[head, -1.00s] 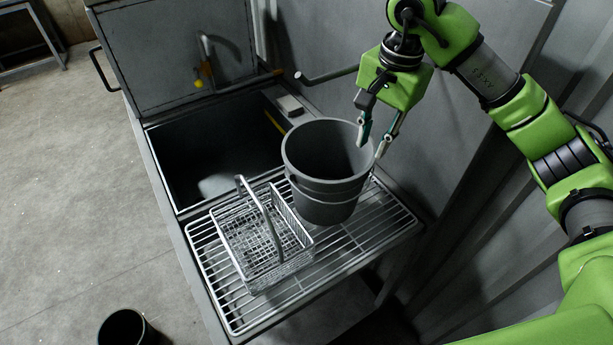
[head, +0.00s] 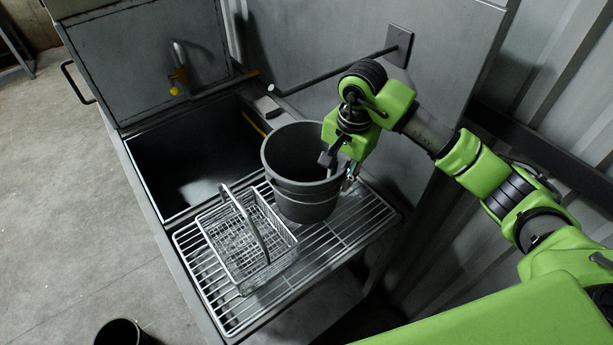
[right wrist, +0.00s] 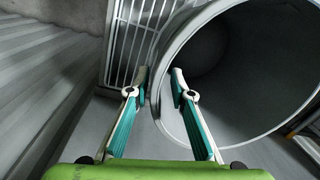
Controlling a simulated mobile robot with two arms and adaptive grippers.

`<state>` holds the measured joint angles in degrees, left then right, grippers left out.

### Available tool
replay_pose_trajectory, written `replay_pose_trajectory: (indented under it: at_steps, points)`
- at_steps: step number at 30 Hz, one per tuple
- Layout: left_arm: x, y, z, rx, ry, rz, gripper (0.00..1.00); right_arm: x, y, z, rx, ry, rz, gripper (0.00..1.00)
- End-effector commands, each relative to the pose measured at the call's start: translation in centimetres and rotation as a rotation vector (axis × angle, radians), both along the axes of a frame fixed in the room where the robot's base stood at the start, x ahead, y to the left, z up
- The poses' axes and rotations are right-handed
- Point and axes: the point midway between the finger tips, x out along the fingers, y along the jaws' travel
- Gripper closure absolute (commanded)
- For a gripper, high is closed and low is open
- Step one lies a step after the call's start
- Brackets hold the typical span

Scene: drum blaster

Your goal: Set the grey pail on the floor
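The grey pail (head: 302,200) stands upright on the metal rack, at the edge of the basin. It also shows in the right wrist view (right wrist: 245,75), where I look into its open mouth. My right gripper (head: 340,178) is down at the pail's right rim. In the right wrist view its two fingers (right wrist: 159,75) are apart, with the pail's rim between them, one finger inside the mouth and one outside. Whether either finger touches the wall I cannot tell. My left gripper is not in view.
A wire basket (head: 243,240) with a raised handle stands on the rack (head: 330,245), left of the pail. The open basin (head: 190,150) lies behind. A dark bin (head: 118,333) stands on the floor (head: 70,220) at the lower left, with clear floor beyond it.

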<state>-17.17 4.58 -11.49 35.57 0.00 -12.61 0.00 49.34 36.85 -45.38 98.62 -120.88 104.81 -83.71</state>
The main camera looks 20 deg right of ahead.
Motion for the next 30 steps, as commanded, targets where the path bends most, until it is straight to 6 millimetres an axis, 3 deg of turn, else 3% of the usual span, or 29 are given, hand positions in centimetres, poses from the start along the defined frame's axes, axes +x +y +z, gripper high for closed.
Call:
replay_pose_trajectory:
  at_steps: [1,6,13,16,30]
  points:
    - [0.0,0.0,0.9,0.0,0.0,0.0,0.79,-0.1,0.1,-0.4,0.002,0.004,-0.001,0.79]
    - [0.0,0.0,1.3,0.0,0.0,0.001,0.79,0.1,0.1,-2.1,0.001,0.001,-0.001,0.79]
    - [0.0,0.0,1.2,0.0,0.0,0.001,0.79,0.2,0.1,-2.4,0.0,-0.001,0.0,0.79]
    - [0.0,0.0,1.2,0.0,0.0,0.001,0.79,0.2,0.1,-2.4,0.0,-0.001,0.0,1.0]
    - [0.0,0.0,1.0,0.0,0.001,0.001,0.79,0.2,0.1,-2.2,0.0,-0.004,0.0,1.0]
